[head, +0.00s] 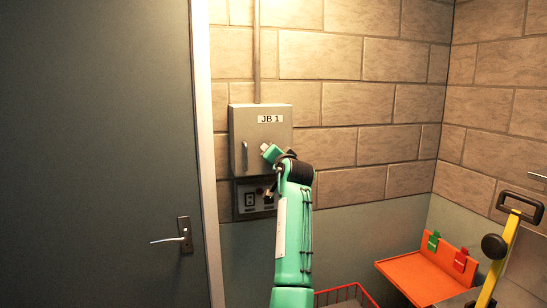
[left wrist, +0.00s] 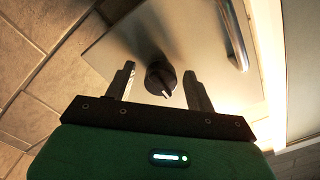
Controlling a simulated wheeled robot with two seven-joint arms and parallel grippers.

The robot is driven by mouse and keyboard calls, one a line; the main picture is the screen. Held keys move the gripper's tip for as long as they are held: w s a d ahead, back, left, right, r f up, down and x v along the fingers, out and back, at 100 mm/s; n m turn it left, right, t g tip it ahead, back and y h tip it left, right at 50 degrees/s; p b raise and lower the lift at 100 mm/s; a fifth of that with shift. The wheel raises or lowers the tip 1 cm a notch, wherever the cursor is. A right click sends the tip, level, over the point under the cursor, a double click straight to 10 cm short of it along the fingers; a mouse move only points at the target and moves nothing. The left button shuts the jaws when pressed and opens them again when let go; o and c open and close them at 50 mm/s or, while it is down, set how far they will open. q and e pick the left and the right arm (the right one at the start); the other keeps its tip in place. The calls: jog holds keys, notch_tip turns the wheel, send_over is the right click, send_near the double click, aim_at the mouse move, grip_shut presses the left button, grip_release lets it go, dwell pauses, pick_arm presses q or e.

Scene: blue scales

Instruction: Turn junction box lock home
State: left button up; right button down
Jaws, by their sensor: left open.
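The grey junction box (head: 240,120) labelled JB 1 is on the block wall in the head view, its door shut. Its lock is a round black knob (left wrist: 161,79) with a white pointer mark, seen in the left wrist view. The mark points down and slightly right in that picture. My left gripper (head: 264,148) is at the box front and hides the knob in the head view. In the left wrist view its open fingers (left wrist: 158,72) stand on either side of the knob, with gaps visible; I cannot tell their exact depth. My right gripper is not in view.
A metal door handle (left wrist: 235,38) is close to the right finger. A lower panel (head: 250,198) with a switch sits under the box. A grey door (head: 100,150) is at left. An orange shelf (head: 410,275), a red basket (head: 345,292) and a yellow-handled tool (head: 503,245) are at lower right.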

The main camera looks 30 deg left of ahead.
pick_arm(q)
jog(key=b+v, duration=0.3)
jog(key=v, duration=1.1)
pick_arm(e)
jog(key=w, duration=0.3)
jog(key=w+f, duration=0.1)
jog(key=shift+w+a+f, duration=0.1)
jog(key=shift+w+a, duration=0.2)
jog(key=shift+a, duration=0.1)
pick_arm(q)
jog(key=shift+a, duration=0.1)
